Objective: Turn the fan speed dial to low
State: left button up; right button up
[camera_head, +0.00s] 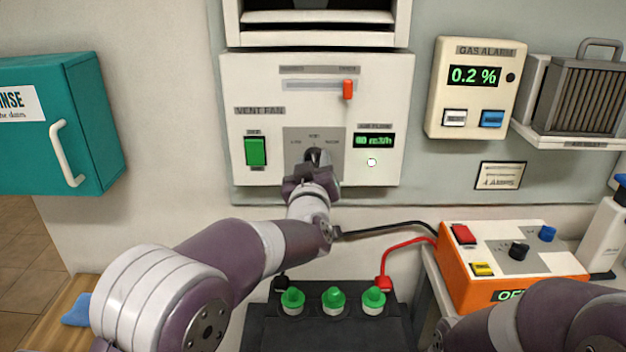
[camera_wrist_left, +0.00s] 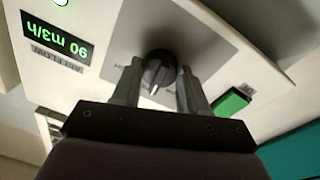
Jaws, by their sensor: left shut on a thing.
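The fan speed dial (camera_head: 316,154) is a dark round knob on a grey plate, low in the middle of the white vent fan panel (camera_head: 244,90). It shows better in the left wrist view (camera_wrist_left: 158,70), where a white pointer line runs down the picture, toward my wrist. Small labels around the dial are too blurred to read surely. My left gripper (camera_head: 314,167) is at the dial, hiding much of it in the head view. In the left wrist view its two fingers (camera_wrist_left: 158,76) are shut on the dial, one on each side. My right gripper is out of view.
The panel has a green button (camera_head: 255,151), an orange slider (camera_head: 348,89) and a lit green airflow display (camera_head: 374,140). A gas alarm (camera_head: 475,88) hangs to the right. Below stand a battery with green caps (camera_head: 333,299) and an orange charger (camera_head: 462,278) with cables.

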pick_arm(q)
jog(key=shift+d+n+y+b, duration=0.1)
jog(key=shift+n+y+b, duration=0.25)
jog(key=shift+n+b, duration=1.55)
jog(key=shift+n+y+b, duration=0.35)
jog(key=shift+n+b, duration=0.7)
jog(key=shift+n, duration=1.55)
jog(key=o, duration=1)
jog(key=shift+o, duration=0.2)
jog(key=shift+s, duration=0.15)
jog(key=s+f+b, duration=0.1)
jog(key=s, duration=1.1)
jog(key=shift+s, duration=0.25)
